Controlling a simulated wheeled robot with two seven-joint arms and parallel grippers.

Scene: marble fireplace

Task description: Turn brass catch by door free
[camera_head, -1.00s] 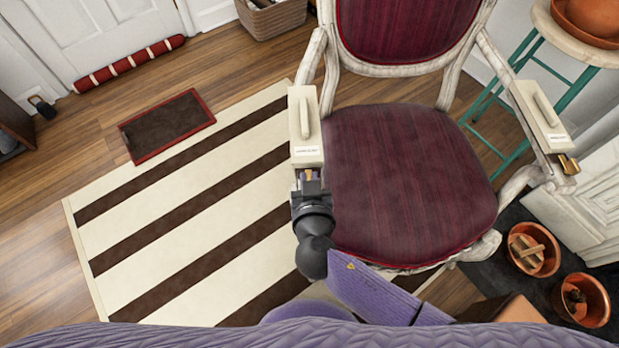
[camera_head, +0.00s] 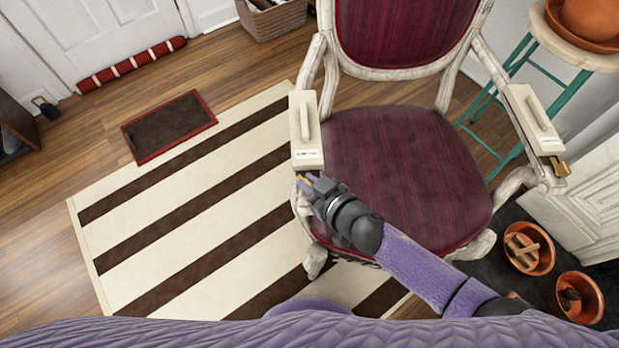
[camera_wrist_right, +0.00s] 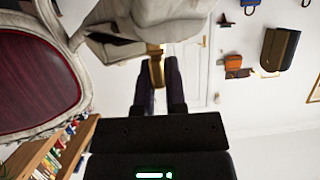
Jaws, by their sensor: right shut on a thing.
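The brass catch (camera_wrist_right: 157,68) by the door is a small gold-coloured lever under the front end of the cream box (camera_head: 306,131) on the chair's left armrest. My right gripper (camera_head: 309,182) is shut on the catch, its forearm reaching in from the lower right. In the right wrist view, the dark fingers of the right gripper (camera_wrist_right: 161,85) close on both sides of the catch. Most of the catch is hidden by the fingers in the head view. A second brass catch (camera_head: 560,168) shows under the matching box (camera_head: 534,119) on the right armrest. My left gripper is not in view.
A white door (camera_head: 85,35) with a red draught roll (camera_head: 132,66) is at upper left. A teal-legged stool (camera_head: 545,45) and terracotta pots (camera_head: 579,299) are at right.

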